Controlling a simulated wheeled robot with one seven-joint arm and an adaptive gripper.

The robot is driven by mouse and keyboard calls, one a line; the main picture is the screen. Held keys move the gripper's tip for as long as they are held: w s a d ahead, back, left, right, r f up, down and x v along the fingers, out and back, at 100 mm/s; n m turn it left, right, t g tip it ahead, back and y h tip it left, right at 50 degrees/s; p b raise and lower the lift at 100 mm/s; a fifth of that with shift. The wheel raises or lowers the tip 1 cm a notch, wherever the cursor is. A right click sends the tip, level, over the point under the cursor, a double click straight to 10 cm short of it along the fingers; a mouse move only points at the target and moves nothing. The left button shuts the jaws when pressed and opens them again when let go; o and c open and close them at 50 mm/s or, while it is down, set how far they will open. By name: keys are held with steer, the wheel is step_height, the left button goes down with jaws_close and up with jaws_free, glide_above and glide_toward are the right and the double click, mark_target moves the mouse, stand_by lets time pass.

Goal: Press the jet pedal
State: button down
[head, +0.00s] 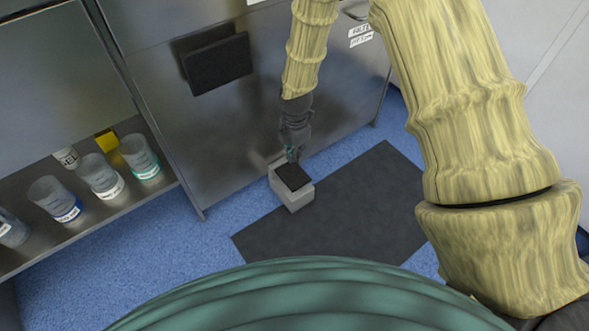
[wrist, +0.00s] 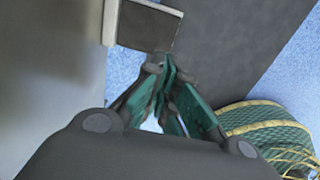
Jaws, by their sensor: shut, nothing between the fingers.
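The jet pedal (head: 292,186) is a light grey box with a dark top pad, standing on the floor in front of the steel cabinet. In the wrist view the pedal (wrist: 148,25) shows at the top, its dark pad beyond the fingertips. My gripper (head: 293,153) is at the far edge of the pedal in the head view, pointing down. Its green-padded fingers (wrist: 162,68) are shut and empty. The fingertips look very close to the pad's edge; I cannot tell whether they touch it.
A dark mat (head: 340,215) lies on the blue floor (head: 130,245) beside the pedal. The steel cabinet (head: 240,130) stands close behind my gripper, with a black panel (head: 217,64) on its face. A shelf (head: 110,205) at left holds several labelled cups and a yellow block (head: 106,140).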

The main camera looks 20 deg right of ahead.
mark_target(296, 182)
step_height(296, 182, down, 14)
steer(key=b, duration=0.7)
steer(key=shift+r, duration=0.15)
steer(key=shift+s+d+p, duration=0.1)
steer(key=shift+d+p, duration=0.05)
steer(key=shift+p, duration=0.15)
